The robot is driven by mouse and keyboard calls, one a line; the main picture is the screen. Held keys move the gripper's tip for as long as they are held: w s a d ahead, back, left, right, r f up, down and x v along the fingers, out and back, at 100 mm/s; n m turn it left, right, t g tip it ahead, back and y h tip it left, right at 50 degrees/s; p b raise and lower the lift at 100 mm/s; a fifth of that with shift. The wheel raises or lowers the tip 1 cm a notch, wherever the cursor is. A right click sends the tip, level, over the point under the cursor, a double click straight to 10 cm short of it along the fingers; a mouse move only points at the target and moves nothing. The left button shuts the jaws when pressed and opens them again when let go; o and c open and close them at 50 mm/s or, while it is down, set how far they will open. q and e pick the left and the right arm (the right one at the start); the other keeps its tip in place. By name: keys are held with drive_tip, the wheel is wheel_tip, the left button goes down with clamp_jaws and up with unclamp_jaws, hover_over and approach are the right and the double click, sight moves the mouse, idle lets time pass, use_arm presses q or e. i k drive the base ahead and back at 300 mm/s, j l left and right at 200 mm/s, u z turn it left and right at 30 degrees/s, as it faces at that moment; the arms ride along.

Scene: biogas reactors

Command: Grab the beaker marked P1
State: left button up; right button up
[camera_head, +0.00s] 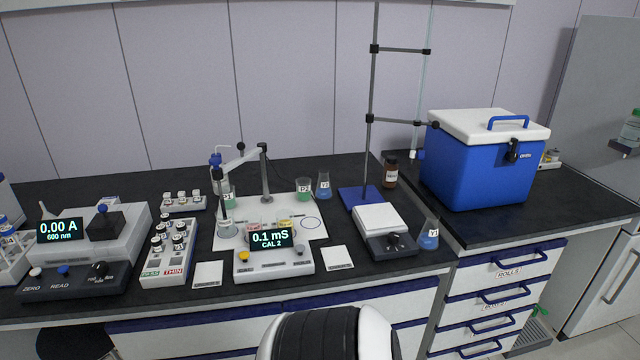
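Several small vessels stand around the conductivity meter (275,264) on the bench. A beaker with green liquid (229,199) stands behind the meter's jointed arm, partly hidden by it; its small label seems to end in 1, but I cannot read its letter. A second green beaker (304,196), its label seeming to end in 2, stands at the back right of the white plate. A clear, greyish beaker (226,229) stands at the plate's left, under the probe. I cannot confirm which vessel reads P1. Neither of my grippers is in view.
Blue flasks stand behind the plate (323,188) and at the bench's right front (429,238). A photometer (75,255) and vial rack (167,255) are left. A stand (371,120), balance (384,230) and blue cooler (480,165) are right. The meter arm (238,158) overhangs the plate.

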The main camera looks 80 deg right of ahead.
sight(229, 193)
drive_tip(key=z, duration=2.35)
